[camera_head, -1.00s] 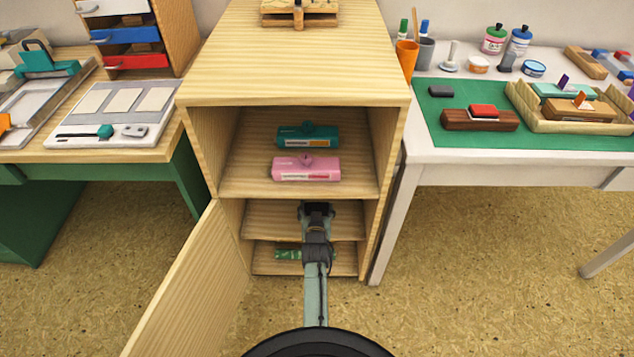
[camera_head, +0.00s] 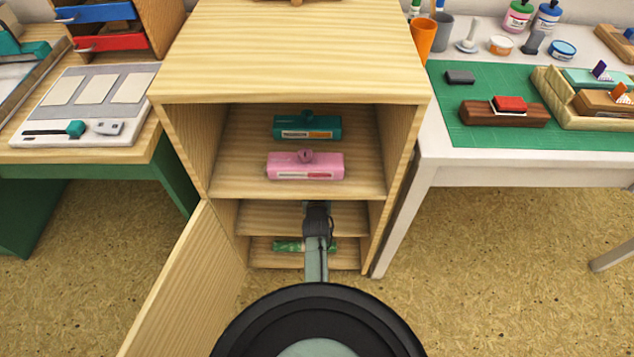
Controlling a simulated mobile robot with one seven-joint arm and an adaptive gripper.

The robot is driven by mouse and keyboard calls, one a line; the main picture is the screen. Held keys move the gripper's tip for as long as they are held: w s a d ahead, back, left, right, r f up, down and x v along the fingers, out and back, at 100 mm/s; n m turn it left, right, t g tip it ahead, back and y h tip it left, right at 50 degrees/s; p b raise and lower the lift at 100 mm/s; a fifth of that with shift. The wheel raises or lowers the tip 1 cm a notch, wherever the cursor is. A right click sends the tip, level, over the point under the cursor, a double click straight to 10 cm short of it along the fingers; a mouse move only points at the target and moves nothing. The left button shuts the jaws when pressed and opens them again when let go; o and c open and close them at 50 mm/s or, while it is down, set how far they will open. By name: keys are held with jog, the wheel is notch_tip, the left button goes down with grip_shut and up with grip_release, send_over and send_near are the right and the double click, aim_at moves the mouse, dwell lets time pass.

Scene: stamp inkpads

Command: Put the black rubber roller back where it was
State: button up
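I cannot make out a black rubber roller for certain in the camera_head view. My gripper (camera_head: 317,207) is inside the open wooden cabinet (camera_head: 290,83), at the middle shelf (camera_head: 268,218) below the pink and teal boxes. My own wrist hides its fingers, so I cannot tell whether they are open or hold anything. A small dark grey block (camera_head: 460,77) lies on the green mat (camera_head: 483,136) on the right table.
A teal box (camera_head: 307,126) and a pink box (camera_head: 305,165) sit on the upper shelf. A green patterned item (camera_head: 289,245) lies on the bottom shelf. The cabinet door (camera_head: 195,285) stands open to the left. The white table (camera_head: 520,174) is close on the right.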

jog(key=shift+r, duration=0.1)
jog(key=o, duration=1.2)
jog(key=shift+o, duration=0.2)
jog(key=shift+r, duration=0.15)
jog(key=p+v, duration=0.7)
jog(key=v, duration=0.4)
jog(key=shift+s, duration=0.55)
